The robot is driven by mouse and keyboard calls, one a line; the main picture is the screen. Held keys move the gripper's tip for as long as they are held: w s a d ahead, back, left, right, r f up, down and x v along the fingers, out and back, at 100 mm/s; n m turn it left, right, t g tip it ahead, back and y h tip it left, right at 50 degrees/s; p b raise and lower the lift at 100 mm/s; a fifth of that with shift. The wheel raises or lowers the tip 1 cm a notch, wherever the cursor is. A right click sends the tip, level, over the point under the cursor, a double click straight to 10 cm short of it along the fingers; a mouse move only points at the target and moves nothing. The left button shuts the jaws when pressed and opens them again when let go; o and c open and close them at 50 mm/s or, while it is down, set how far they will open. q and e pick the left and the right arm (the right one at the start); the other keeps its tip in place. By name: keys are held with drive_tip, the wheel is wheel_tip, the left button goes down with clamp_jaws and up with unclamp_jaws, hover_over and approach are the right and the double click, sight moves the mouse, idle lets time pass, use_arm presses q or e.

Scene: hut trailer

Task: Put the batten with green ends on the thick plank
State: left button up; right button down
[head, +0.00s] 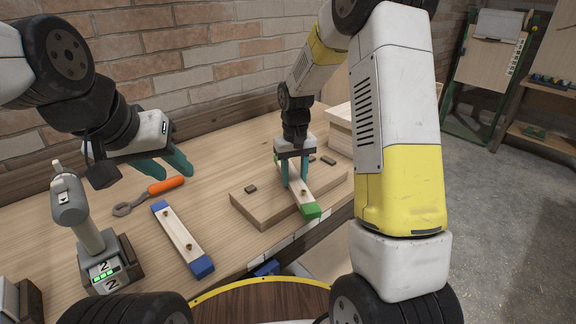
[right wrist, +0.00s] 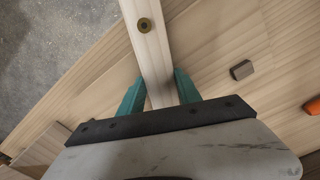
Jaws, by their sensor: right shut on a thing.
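The batten with green ends (head: 309,199) is a pale strip with green tips and a brass-coloured knob. My right gripper (head: 294,184) is shut on it near its middle. In the right wrist view the batten (right wrist: 151,52) runs between the teal fingers (right wrist: 160,92). It lies over the thick plank (head: 262,208), a broad pale board with small dark blocks on top; its near green end reaches past the plank's front edge. I cannot tell whether it touches the plank. My left gripper (head: 172,162) is open and empty above the bench at the left.
A batten with blue ends (head: 180,238) lies left of the plank. An orange-handled wrench (head: 165,185) lies behind it. A grey post device (head: 100,250) with a green-lit display stands at the left. Pale stacked wood (head: 341,125) is at the back right.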

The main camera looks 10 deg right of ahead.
sight(294, 179)
drive_tip(key=shift+f, duration=0.1)
drive_tip(key=c, duration=0.8)
unclamp_jaws()
drive_tip(key=shift+c, duration=0.2)
wheel_tip(294, 179, up, 12)
drive_tip(key=r, duration=0.1)
drive_tip(key=s+d+r+t+y, duration=0.1)
drive_tip(key=s+r+t, duration=0.2)
drive_tip(key=s, duration=0.9)
drive_tip(key=s+d+r+m+t+y, duration=0.1)
drive_tip(key=s+r, duration=0.4)
drive_tip(key=s, duration=0.7)
drive_tip(key=shift+d+r+m+t, duration=0.3)
drive_tip(key=shift+d+t, duration=0.3)
drive_tip(key=shift+t, duration=0.5)
